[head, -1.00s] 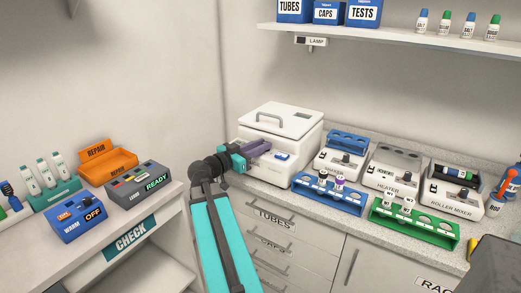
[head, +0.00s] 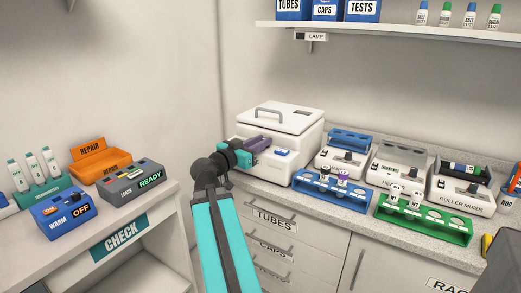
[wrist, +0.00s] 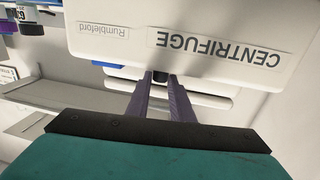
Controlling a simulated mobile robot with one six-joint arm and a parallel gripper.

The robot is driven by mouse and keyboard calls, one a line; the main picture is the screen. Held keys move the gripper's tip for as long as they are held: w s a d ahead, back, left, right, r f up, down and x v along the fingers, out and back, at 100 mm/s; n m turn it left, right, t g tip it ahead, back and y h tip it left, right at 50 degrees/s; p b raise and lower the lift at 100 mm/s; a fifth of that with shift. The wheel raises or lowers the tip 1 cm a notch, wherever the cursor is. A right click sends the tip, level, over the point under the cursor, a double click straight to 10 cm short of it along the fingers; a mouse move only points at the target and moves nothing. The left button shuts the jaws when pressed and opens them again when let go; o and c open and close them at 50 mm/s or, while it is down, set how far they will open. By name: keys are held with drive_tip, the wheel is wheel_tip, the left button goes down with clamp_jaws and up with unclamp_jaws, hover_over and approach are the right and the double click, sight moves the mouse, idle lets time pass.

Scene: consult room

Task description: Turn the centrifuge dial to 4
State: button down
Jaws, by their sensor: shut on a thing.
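The centrifuge (head: 305,142) is a white box with a closed, handled lid, standing on the counter in the right half of the head view. Its CENTRIFUGE label (wrist: 215,48) shows upside down in the wrist view. My gripper (head: 267,142) is at its front face, fingers reaching toward the panel. In the wrist view, my gripper (wrist: 160,80) has its two purple fingers close on either side of a small dark dial (wrist: 160,76). It is shut on the dial. The dial's numbers and pointer are hidden, so its setting cannot be read.
A small blue panel part (head: 283,153) is right of my fingers. A blue rack (head: 330,192) and a green rack (head: 425,222) with tubes stand to the right. The heater (head: 395,168) and roller mixer (head: 462,197) are behind them. A side desk (head: 150,205) is at left.

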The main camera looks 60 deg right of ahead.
drive_tip(key=shift+s+f+n+t+b, duration=0.15)
drive_tip(key=shift+f+n+t+b, duration=0.4)
drive_tip(key=shift+b, duration=2.35)
drive_tip(key=b, duration=0.2)
drive_tip(key=t+b, duration=0.1)
drive_tip(key=b, duration=0.1)
drive_tip(key=shift+s+r+n+t, duration=0.15)
drive_tip(key=shift+n+t, duration=0.1)
drive_tip(key=shift+s+d+n+t+y+b, duration=0.1)
drive_tip(key=shift+s+n+t+y+b, duration=0.1)
drive_tip(key=shift+n+t+b, duration=0.9)
drive_tip(key=shift+s+n+t+y+b, duration=0.2)
drive_tip(key=shift+n+t+b, duration=0.3)
drive_tip(key=shift+t+b, duration=1.1)
drive_tip(key=shift+s+d+r+n+t+y+b, duration=0.15)
drive_tip(key=shift+n+t+y+b, duration=0.25)
drive_tip(key=shift+n+t+b, duration=0.35)
drive_tip(key=shift+s+n+t+y+b, duration=0.1)
drive_tip(key=shift+n+t+y+b, duration=0.4)
drive_tip(key=shift+t, duration=0.35)
drive_tip(key=shift+r+n+t, duration=0.2)
drive_tip(key=shift+n+t, duration=0.15)
drive_tip(key=shift+t, duration=0.05)
drive_tip(key=c, duration=1.6)
unclamp_jaws()
drive_tip(key=shift+o, duration=0.2)
drive_tip(key=shift+r, duration=0.1)
drive_tip(key=shift+s, duration=0.15)
